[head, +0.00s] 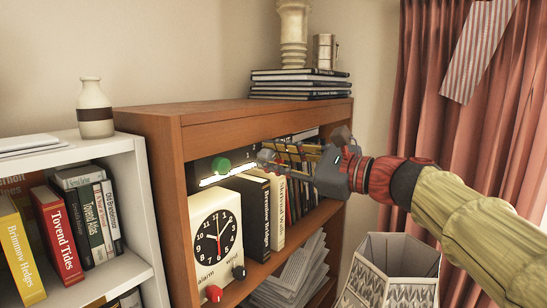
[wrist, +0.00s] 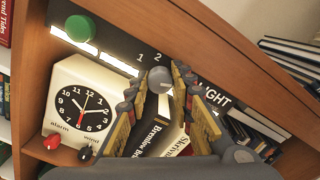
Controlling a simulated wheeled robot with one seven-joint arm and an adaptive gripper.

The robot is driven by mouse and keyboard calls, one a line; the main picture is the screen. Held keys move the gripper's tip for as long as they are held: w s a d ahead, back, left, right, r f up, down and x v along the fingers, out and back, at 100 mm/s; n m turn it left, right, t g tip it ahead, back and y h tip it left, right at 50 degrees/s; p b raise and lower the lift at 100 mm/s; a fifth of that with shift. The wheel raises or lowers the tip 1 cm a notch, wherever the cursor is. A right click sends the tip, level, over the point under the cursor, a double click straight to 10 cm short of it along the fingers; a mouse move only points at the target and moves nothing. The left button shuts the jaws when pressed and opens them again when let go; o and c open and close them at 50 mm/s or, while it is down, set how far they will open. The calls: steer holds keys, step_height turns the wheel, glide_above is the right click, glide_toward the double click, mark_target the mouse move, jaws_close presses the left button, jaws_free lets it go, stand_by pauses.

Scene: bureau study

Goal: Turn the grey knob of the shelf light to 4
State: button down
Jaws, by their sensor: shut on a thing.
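The grey knob (wrist: 160,79) sits on the dark panel (wrist: 119,46) of the shelf light, under the shelf top. In the wrist view it lies between the fingertips of my gripper (wrist: 162,84). My gripper (head: 267,158) is shut on the grey knob, reaching in from the right. The digits 1 and 2 show above the knob; higher digits are hidden by the right finger. White lettering ending in "IGHT" shows to the right. I cannot tell where the knob points. A green knob (head: 221,165) is on the same panel to the left, also in the wrist view (wrist: 79,28).
A white clock (head: 217,236) with red and dark knobs stands below the panel at left. Books (head: 254,213) stand upright below my gripper. A low white bookcase (head: 130,272) is at left. A patterned bin (head: 395,258) stands at front right, under my arm.

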steer(key=shift+f, duration=0.1)
steer(key=c, duration=1.5)
jaws_free()
steer(key=shift+c, duration=0.2)
steer(key=v, duration=1.2)
